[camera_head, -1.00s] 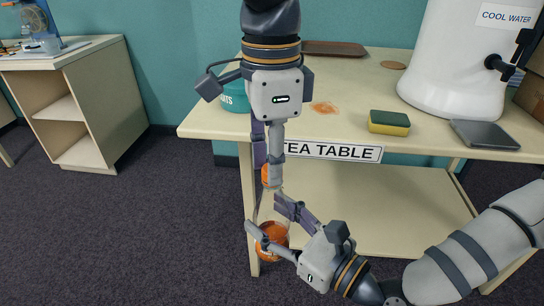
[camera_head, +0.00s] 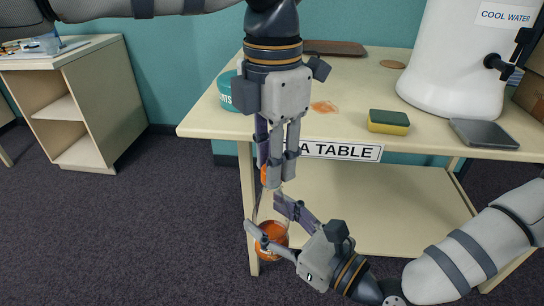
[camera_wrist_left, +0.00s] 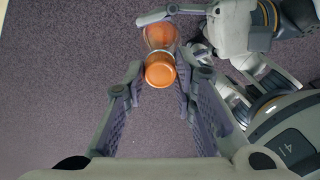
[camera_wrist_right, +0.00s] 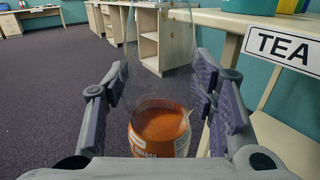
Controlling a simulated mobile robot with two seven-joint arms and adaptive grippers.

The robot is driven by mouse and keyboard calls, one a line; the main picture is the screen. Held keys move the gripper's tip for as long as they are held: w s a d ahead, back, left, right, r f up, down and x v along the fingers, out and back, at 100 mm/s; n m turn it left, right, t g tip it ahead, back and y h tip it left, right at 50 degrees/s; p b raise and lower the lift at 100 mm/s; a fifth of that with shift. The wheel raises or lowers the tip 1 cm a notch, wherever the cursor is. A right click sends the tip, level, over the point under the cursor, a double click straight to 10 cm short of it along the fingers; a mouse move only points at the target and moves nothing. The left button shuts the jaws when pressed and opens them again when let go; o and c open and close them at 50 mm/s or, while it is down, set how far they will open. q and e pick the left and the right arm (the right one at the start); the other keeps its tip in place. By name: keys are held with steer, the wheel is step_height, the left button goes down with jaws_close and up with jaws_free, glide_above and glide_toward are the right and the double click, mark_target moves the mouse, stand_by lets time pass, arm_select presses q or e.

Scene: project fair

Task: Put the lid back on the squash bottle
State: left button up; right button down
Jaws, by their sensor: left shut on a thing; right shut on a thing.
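The squash bottle is clear, with orange squash in its lower part (camera_head: 272,245), and stands upright in front of the tea table. My right gripper (camera_head: 264,214) is shut around its body; the right wrist view shows the bottle (camera_wrist_right: 160,125) between the fingers. My left gripper (camera_head: 276,182) points down above the bottle, shut on the orange lid (camera_head: 264,175). In the left wrist view the lid (camera_wrist_left: 160,72) sits between the fingertips, close to the bottle (camera_wrist_left: 160,38). The fingers partly hide the lid, and I cannot tell whether it touches the bottle's mouth.
The tea table (camera_head: 205,122) is just behind my grippers, with its lower shelf (camera_head: 380,200). On top are a teal tub (camera_head: 227,92), a sponge (camera_head: 388,122), a grey tray (camera_head: 484,133) and a white water urn (camera_head: 450,60). The carpet at left is clear.

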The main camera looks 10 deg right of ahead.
arm_select(q)
steer(key=o, duration=0.7)
steer(key=shift+r, duration=0.1)
steer(key=shift+r, duration=2.15)
steer(key=shift+c, duration=0.6)
